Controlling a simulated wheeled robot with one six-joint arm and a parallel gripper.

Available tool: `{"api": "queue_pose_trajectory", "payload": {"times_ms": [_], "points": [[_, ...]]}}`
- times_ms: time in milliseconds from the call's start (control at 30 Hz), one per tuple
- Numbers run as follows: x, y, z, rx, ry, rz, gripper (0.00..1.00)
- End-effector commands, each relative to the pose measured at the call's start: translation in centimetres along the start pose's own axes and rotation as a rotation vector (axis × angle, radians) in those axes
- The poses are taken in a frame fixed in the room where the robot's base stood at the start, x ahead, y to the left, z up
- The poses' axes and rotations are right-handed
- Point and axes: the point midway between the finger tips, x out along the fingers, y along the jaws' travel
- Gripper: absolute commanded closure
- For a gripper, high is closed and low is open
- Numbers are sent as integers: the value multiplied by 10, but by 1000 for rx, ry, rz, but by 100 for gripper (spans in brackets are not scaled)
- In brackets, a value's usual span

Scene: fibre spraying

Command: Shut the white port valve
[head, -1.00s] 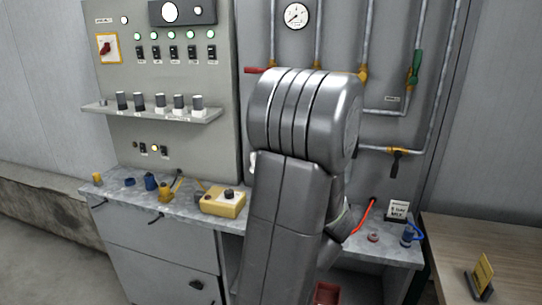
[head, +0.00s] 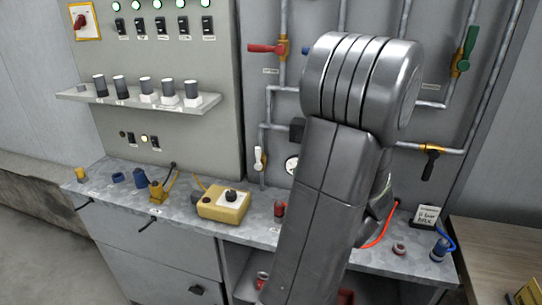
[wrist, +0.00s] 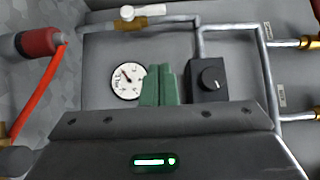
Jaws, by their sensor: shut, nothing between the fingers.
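The white port valve (head: 260,159) has a white lever on a thin grey pipe low on the grey wall panel, just right of the control cabinet. In the head view its lever stands upright, along the pipe. In the wrist view the white lever (wrist: 141,11) lies along the pipe at the top, with a round grey-white end at its left. My gripper's green fingers (wrist: 158,85) are closed together and empty, in front of the panel between a gauge and a black knob box, apart from the lever. My arm hides the gripper in the head view.
The gauge (head: 291,165) and black box (head: 297,129) sit right of the valve. A red cylinder (head: 280,209) stands on the bench below; a red hose (wrist: 38,95) hangs near it. A yellow box (head: 224,206) is on the bench. A red-handled valve (head: 267,49) is above.

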Motion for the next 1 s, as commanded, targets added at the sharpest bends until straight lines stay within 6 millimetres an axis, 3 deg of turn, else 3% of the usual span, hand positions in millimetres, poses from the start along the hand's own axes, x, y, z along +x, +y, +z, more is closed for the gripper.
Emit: {"api": "queue_pose_trajectory", "payload": {"times_ms": [267,700,1000], "points": [[18,-1,1,1,-3,1,100],[105,-3,2,1,-4,1,100],[126,-1,26,1,-2,1,100]]}}
